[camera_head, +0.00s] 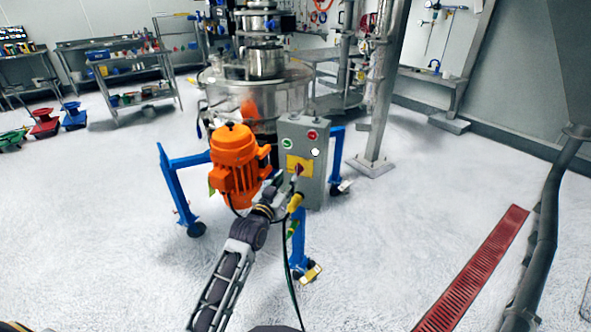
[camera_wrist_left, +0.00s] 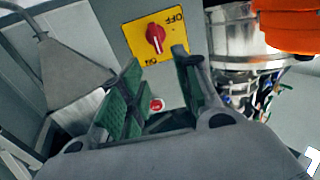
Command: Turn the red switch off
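The red rotary switch (camera_head: 298,169) sits on a yellow plate (camera_head: 306,163) on the front of a grey control box (camera_head: 318,131). In the left wrist view the red switch (camera_wrist_left: 155,34) and yellow plate (camera_wrist_left: 137,48) appear with upside-down OFF and ON lettering. I cannot tell for sure which label the knob points to. My left gripper (camera_head: 285,184) is close in front of the plate, its end beside the switch. In the left wrist view my left gripper (camera_wrist_left: 160,88) has its green-padded fingers apart, with nothing held. My right gripper is not in view.
A red button (camera_head: 312,135) and a green button (camera_head: 287,143) are above the plate. An orange motor (camera_head: 236,150) stands just left of the box. Blue legs (camera_head: 174,185) carry the steel sifter (camera_head: 285,93). The floor on the right is clear up to a red grate (camera_head: 475,268).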

